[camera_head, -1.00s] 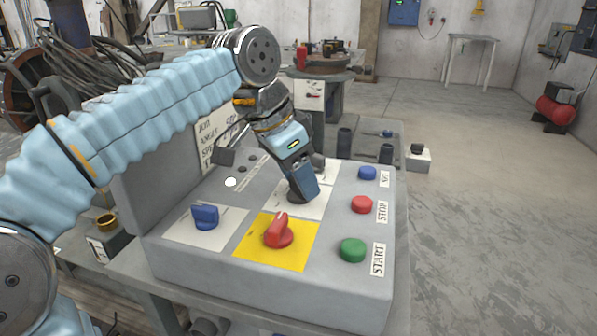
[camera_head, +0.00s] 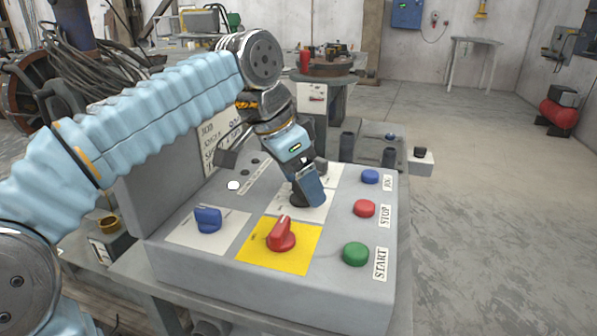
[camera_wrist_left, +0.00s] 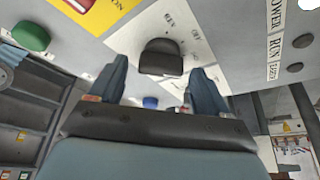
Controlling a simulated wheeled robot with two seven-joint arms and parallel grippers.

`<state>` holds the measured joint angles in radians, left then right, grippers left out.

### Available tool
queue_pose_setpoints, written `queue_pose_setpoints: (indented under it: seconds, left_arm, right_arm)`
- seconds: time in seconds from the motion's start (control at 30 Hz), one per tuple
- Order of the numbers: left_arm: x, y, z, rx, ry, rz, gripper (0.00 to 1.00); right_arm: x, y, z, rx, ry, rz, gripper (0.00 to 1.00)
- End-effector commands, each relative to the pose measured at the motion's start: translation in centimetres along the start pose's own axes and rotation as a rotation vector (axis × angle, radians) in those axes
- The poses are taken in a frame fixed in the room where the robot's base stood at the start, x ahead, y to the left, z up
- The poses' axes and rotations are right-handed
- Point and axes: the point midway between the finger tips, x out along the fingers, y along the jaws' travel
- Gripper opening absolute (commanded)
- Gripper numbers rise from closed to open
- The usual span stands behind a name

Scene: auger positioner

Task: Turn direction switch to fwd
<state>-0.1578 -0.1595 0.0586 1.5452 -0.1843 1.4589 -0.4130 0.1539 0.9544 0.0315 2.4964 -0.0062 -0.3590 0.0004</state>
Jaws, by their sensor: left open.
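A black rotary knob (camera_wrist_left: 161,57) on a white label plate shows in the left wrist view, with small lettering around it that I cannot read surely. It appears to be the direction switch. My left gripper (camera_wrist_left: 158,85) is open, with one finger on each side of the knob's lower edge and gaps visible between fingers and knob. In the head view my left gripper (camera_head: 308,187) points down at the white plate (camera_head: 325,178) on the grey console (camera_head: 330,260), and mostly hides the knob. My right gripper is not in view.
A red knob (camera_head: 282,238) on a yellow plate and a blue knob (camera_head: 208,220) sit nearer on the console. Blue, red and green buttons (camera_head: 355,254) line its right side. A grey upright panel (camera_head: 160,180) stands at its left. Open floor lies to the right.

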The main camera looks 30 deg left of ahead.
Motion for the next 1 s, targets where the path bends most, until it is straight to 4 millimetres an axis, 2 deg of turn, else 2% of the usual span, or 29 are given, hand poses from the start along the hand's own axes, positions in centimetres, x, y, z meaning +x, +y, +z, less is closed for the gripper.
queue_pose_setpoints:
  seconds: [0.17,0.5,0.6,0.8,1.0]
  left_arm:
    - [-1.9,0.0,-0.1,0.000,0.003,-0.001,0.77]
    - [-10.0,-0.1,-0.2,0.001,0.005,-0.001,0.77]
    - [-11.8,0.0,-0.1,0.001,0.003,-0.001,0.77]
    - [-13.5,0.0,-0.1,0.000,0.002,0.000,0.77]
    - [-13.8,0.0,0.0,0.000,0.000,0.000,0.77]
  right_arm:
    - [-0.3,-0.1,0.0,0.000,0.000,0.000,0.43]
    - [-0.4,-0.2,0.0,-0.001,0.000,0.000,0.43]
    - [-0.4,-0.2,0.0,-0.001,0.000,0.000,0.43]
    - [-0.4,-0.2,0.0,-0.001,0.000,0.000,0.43]
    - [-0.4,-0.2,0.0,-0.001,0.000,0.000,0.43]
